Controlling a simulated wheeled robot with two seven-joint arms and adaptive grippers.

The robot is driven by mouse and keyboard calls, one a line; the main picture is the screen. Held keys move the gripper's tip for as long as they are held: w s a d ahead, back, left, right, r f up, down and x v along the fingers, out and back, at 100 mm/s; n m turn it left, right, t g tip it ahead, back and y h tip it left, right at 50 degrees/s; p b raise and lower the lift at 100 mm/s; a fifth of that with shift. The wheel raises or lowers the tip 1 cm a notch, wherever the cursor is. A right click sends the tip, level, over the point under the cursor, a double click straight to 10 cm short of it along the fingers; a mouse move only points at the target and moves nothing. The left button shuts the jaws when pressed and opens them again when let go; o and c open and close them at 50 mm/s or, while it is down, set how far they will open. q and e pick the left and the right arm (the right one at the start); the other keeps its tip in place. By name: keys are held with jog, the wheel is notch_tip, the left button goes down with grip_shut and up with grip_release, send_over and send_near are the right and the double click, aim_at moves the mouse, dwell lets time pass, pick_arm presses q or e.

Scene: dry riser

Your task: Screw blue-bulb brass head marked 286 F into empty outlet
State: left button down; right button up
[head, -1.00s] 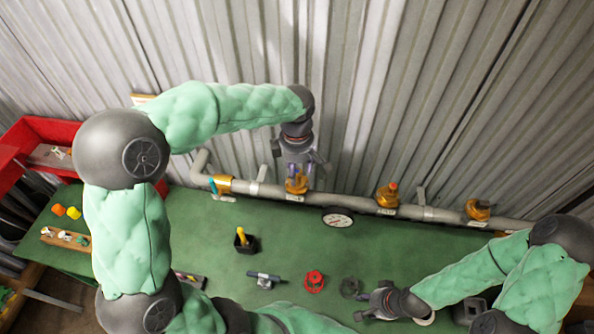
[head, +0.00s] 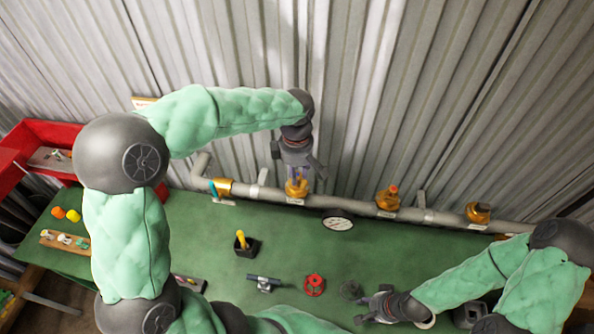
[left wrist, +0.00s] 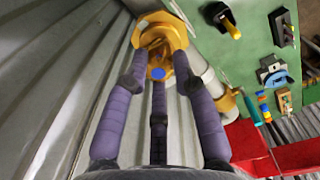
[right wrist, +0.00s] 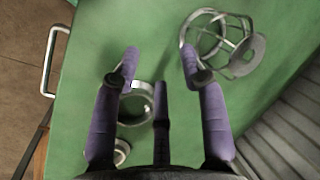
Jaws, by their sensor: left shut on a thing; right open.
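The blue-bulb brass head (left wrist: 158,58) sits at a brass outlet (left wrist: 163,24) on the grey pipe. Its blue bulb (left wrist: 157,73) faces my left wrist camera. My left gripper (head: 297,176) points down over that outlet and its purple fingers are shut on the head. The 286 F mark cannot be read. Two other brass outlets stand on the pipe: one (head: 388,198) with a red-tipped head, and one (head: 479,212) at the right. My right gripper (right wrist: 160,60) is open and empty above the green table, near a wire cage (right wrist: 215,45) and a metal ring (right wrist: 137,104).
The pipe (head: 260,189) runs along the corrugated wall behind the green table (head: 215,240). A gauge (head: 338,221) is at the pipe. A red handwheel (head: 315,285), a blue-grey tool (head: 265,283) and a black holder (head: 247,248) lie in front. A red bin (head: 50,130) is at the left.

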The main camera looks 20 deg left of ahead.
pick_arm(q)
jog(key=m, duration=0.3)
jog(key=shift+w, duration=0.1)
pick_arm(e)
jog(key=shift+r, duration=0.3)
pick_arm(q)
jog(key=m+p, duration=0.1)
jog(key=m, duration=0.3)
jog(key=shift+r+p, duration=0.1)
jog(key=shift+p, duration=0.2)
pick_arm(e)
jog(key=shift+r, duration=0.55)
pick_arm(q)
jog(key=shift+a+m, duration=0.1)
jog(key=shift+m, duration=0.9)
pick_arm(e)
jog(key=shift+r, duration=0.2)
pick_arm(q)
jog(key=m+p, duration=0.1)
jog(key=m, duration=0.1)
jog(key=shift+m, duration=0.3)
pick_arm(e)
jog(key=shift+r, duration=0.35)
pick_arm(q)
jog(key=m, duration=0.3)
jog(key=shift+w+p, duration=0.1)
jog(key=shift+p, duration=0.3)
pick_arm(e)
jog(key=shift+r, duration=0.35)
